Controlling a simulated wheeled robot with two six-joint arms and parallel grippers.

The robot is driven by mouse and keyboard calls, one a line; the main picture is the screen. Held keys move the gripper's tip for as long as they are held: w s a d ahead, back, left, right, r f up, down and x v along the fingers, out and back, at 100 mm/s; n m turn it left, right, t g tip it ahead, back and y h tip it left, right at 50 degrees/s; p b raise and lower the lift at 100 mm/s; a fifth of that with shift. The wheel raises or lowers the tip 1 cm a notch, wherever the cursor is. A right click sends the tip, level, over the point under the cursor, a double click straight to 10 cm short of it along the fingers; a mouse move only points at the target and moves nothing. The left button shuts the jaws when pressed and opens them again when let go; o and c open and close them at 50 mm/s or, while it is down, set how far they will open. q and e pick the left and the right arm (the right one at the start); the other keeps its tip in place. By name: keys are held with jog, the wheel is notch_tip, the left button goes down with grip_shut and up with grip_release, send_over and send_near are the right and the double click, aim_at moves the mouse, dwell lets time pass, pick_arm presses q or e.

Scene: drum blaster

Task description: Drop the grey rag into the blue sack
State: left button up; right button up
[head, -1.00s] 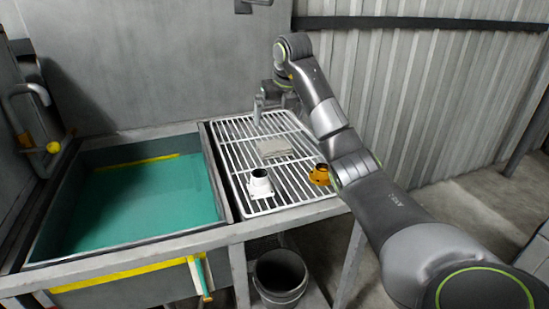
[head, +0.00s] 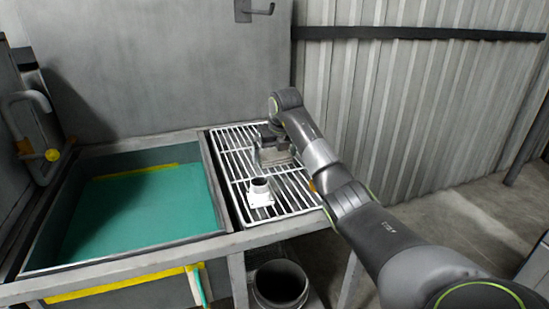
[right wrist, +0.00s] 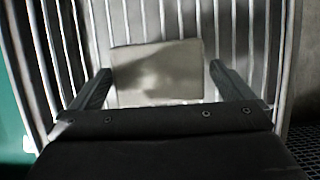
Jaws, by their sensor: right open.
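The grey rag (right wrist: 156,72) lies flat on the white wire rack (head: 233,158). In the right wrist view it shows as a pale rectangle between and beyond my two fingers. My right gripper (head: 272,158) is open and empty, pointing down over the rack at the rag. In the head view the gripper and arm hide most of the rag. I cannot tell whether the fingers touch it. No blue sack can be made out in either view. My left gripper is not in view.
A white flanged fitting (head: 260,193) stands on the rack in front of the gripper. An orange part (head: 312,186) is mostly hidden by my arm. A basin with a green bottom (head: 150,205) lies to the left. A dark bucket (head: 280,283) stands below the rack.

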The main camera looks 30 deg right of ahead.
jog(key=shift+r, duration=0.1)
jog(key=c, duration=0.8)
